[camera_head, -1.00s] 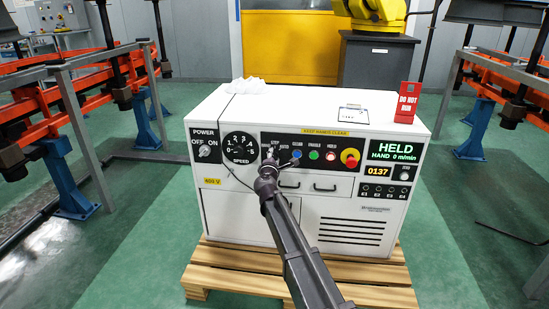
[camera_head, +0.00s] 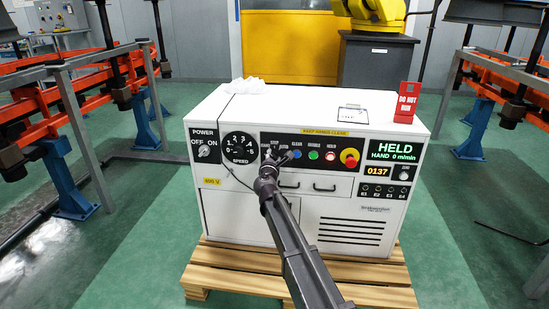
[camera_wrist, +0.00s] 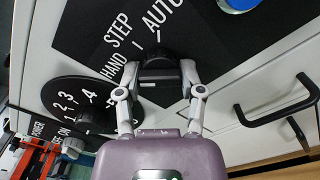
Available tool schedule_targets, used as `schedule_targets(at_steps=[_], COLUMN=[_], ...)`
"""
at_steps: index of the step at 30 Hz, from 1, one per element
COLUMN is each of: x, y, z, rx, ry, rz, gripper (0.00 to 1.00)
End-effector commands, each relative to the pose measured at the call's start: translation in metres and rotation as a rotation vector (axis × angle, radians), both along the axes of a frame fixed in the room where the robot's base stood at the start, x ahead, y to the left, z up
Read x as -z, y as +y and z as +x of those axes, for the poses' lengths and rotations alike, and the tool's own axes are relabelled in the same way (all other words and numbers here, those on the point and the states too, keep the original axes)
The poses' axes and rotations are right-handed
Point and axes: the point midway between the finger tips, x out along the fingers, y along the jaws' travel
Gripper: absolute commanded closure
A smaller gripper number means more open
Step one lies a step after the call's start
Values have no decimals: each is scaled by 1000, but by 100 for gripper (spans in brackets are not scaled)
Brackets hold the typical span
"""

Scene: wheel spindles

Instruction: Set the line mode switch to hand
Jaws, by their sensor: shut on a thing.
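The line mode switch (camera_wrist: 157,62) is a dark knob on a black panel strip, with HAND, STEP and AUTO printed around it in the wrist view. My gripper (camera_wrist: 160,74) is shut on this knob, one finger on each side. In the head view my gripper (camera_head: 274,158) reaches the strip between the speed dial and the blue button, hiding the knob there. Where the knob's pointer stands I cannot tell. The display (camera_head: 395,151) on the white cabinet reads HELD, HAND, 0 m/min.
The speed dial (camera_head: 240,148) and power switch (camera_head: 204,151) are left of my gripper. Blue (camera_head: 297,154), green (camera_head: 314,155) and red (camera_head: 331,156) buttons and a red emergency stop (camera_head: 350,158) are to its right. Drawer handles (camera_wrist: 275,105) lie below the strip.

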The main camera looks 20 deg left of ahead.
Motion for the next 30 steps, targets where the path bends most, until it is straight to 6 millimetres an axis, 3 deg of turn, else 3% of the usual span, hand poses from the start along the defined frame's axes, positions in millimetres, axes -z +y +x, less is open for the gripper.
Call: schedule_targets(at_steps=[1,4,20,30], x=[0,0,0,0], y=[0,0,0,-10], z=[2,2,-4,-37], rx=[1,1,0,0], ry=[-1,-1,0,0], rz=[-3,-2,0,0], gripper=[44,15,15,15])
